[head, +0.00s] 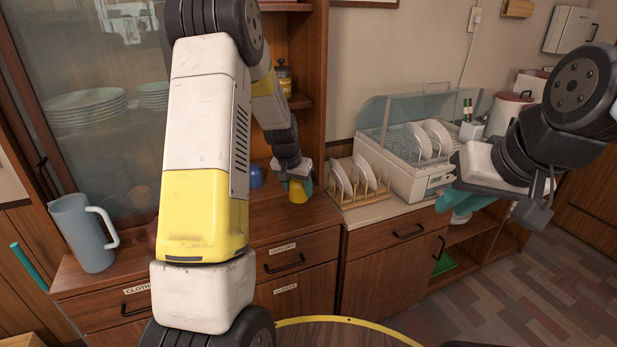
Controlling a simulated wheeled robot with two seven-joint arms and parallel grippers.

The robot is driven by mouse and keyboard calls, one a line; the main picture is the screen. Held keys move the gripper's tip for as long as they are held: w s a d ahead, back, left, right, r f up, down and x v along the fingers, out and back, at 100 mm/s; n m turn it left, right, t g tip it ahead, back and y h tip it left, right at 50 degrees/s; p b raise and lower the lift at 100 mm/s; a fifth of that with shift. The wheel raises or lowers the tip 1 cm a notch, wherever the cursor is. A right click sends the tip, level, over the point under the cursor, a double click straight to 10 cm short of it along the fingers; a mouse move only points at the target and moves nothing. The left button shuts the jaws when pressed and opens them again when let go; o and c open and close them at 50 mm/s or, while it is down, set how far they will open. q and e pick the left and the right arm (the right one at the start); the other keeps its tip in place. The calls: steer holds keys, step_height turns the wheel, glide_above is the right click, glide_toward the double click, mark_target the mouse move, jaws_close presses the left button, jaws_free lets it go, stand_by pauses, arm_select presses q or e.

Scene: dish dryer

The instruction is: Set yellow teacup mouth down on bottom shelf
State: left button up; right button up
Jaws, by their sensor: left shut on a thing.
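The yellow teacup (298,195) is at the end of my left arm, just above or at the wooden counter top near the middle of the view. My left gripper (297,182) is shut on it from above. The gripper hides much of the cup, so I cannot tell which way its mouth faces or whether it touches the counter. My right gripper (500,200) is at the right, in front of the dish dryer and clear of the cup. Its fingertips are partly hidden and I cannot tell its opening. An open shelf (466,233) shows low in the cabinet at the right.
A blue cup (256,176) stands left of the yellow teacup. A wooden rack (357,193) with plates and the dish dryer (402,178) stand to its right. A blue-grey pitcher (84,236) stands at left. A round table edge (345,320) is in front.

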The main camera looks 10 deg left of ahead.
mark_target(295, 191)
arm_select(q)
steer(key=shift+d+f, duration=0.1)
steer(key=shift+f, duration=2.55)
steer(key=shift+f, duration=0.3)
steer(key=o, duration=1.6)
steer(key=v, duration=0.7)
steer(key=shift+s+r, duration=0.15)
steer(key=shift+r, duration=0.2)
